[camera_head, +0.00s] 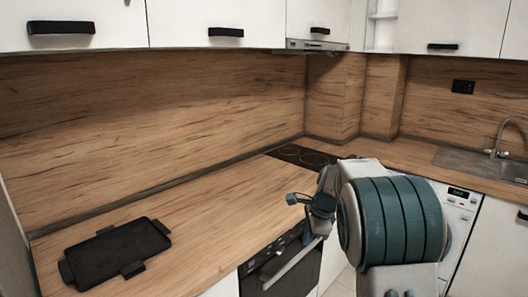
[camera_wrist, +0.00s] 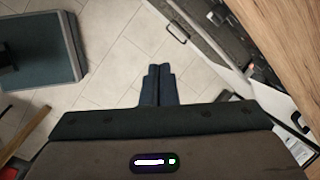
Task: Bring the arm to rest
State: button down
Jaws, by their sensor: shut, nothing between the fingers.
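My gripper (camera_wrist: 158,72) shows in the wrist view with its two dark fingers together and nothing between them. It points down over the tiled floor, apart from any object. In the head view my arm is folded in front of the counter, and my gripper (camera_head: 297,199) is partly seen at its left side, near the counter's front edge. The fingertips are small in that view.
A black tray (camera_head: 117,252) lies on the wooden counter (camera_head: 210,215) at the left. A sink (camera_head: 485,162) and a white washing machine (camera_head: 458,215) are at the right. Tiled floor (camera_wrist: 110,60) lies below.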

jog(key=s+d+r+n+h, duration=0.1)
jog(key=s+n, duration=0.7)
jog(key=s, duration=0.8)
jog(key=s+d+r+n+h, duration=0.1)
jog(key=s+n, duration=0.8)
jog(key=s, duration=0.7)
jog(key=shift+s+d+r+t, duration=0.15)
jog(key=shift+s+r+t, duration=0.15)
dwell(0.4)
